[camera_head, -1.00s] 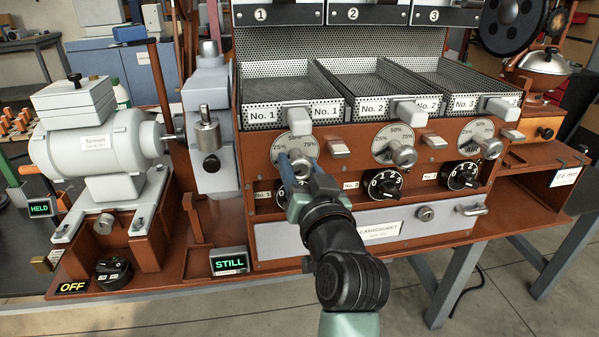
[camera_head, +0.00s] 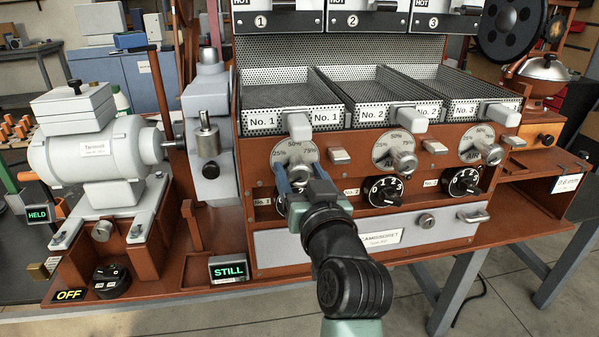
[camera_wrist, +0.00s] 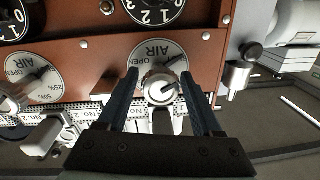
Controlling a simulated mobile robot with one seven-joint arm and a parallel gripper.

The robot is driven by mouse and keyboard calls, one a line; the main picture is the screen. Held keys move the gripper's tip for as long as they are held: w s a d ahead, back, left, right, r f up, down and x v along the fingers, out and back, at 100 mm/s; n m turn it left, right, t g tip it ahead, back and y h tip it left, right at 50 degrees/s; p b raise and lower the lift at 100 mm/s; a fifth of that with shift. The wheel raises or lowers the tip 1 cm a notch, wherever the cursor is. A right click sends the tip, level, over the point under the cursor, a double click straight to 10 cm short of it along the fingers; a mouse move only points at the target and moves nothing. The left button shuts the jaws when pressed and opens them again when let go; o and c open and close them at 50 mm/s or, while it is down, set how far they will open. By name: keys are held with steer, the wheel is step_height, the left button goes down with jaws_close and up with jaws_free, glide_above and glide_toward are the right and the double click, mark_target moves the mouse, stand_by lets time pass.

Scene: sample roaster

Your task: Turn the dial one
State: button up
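The No. 1 column has a round white AIR dial face (camera_head: 294,150) marked in percent, with a silver knob that my gripper mostly hides in the head view. In the wrist view, which is upside down, the silver knob (camera_wrist: 160,87) shows clearly, with a dark mark on its front. My gripper (camera_wrist: 160,76) has one blue finger on each side of this knob, with small gaps visible, so it looks open. The black numbered No. 1 dial (camera_wrist: 155,8) shows at the wrist view's top edge. In the head view my gripper (camera_head: 294,172) covers most of it.
The No. 2 AIR knob (camera_head: 403,160) and black No. 2 dial (camera_head: 383,191) are to the right. A drawer handle (camera_head: 298,125) juts out just above the No. 1 face. A black OFF switch (camera_head: 112,280) and a STILL display (camera_head: 229,268) are at lower left.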

steer(key=shift+o, duration=0.4)
steer(key=shift+r, duration=0.1)
steer(key=v, duration=1.3)
steer(key=shift+p, duration=0.4)
steer(key=s+r+m+t+h, duration=0.1)
steer(key=s+r+t+h, duration=0.3)
steer(key=r, duration=1.1)
steer(key=s+r+m+t+h, duration=0.1)
steer(key=s+r+t, duration=0.5)
steer(key=r, duration=0.9)
step_height(320, 180, up, 26)
steer(key=p, duration=2.5)
steer(key=shift+h+p, duration=0.35)
steer(key=shift+h, duration=0.05)
steer(key=shift+a+r, duration=0.1)
